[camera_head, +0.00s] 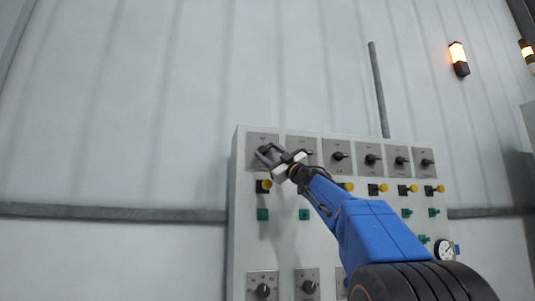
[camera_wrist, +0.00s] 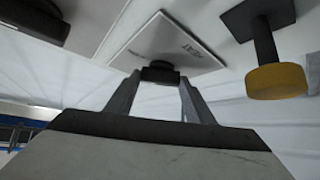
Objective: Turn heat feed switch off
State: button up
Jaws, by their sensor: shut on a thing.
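A row of dark rotary switches on grey plates runs along the top of a pale control panel (camera_head: 240,210). My gripper (camera_head: 264,153) is at the leftmost top switch plate (camera_head: 253,138) in the head view and covers most of its knob. In the wrist view the two fingers (camera_wrist: 160,80) stand on either side of a dark round knob (camera_wrist: 160,73) and are shut on it. The knob sits on a light square plate (camera_wrist: 165,42).
A yellow button (camera_head: 266,184) sits just below the gripper; a yellow-capped one (camera_wrist: 276,82) shows close by at right in the wrist view. Green buttons (camera_head: 304,214), lower switches (camera_head: 263,290) and a gauge (camera_head: 445,250) are on the panel.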

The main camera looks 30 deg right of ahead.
jog(key=n+g+y, duration=0.1)
jog(key=n, duration=0.1)
jog(key=n+g+y, duration=0.1)
jog(key=n, duration=0.1)
jog(key=n+g+y, duration=0.1)
jog(key=n+g, duration=0.1)
jog(key=shift+d+r+y, duration=0.25)
jog(key=shift+d+y, duration=0.05)
jog(key=shift+d, duration=0.05)
jog(key=shift+r+n+g, duration=0.15)
jog(key=shift+n+g, duration=0.8)
jog(key=shift+n, duration=0.35)
jog(key=shift+r+n+g, duration=0.1)
jog(key=shift+n+g, duration=0.85)
jog(key=shift+n, duration=0.35)
jog(key=shift+s, duration=0.1)
jog(key=o, duration=1.1)
jog(key=shift+a, duration=0.1)
jog(key=shift+c, duration=0.2)
jog(key=v, duration=1.7)
jog(key=shift+s+r, duration=0.2)
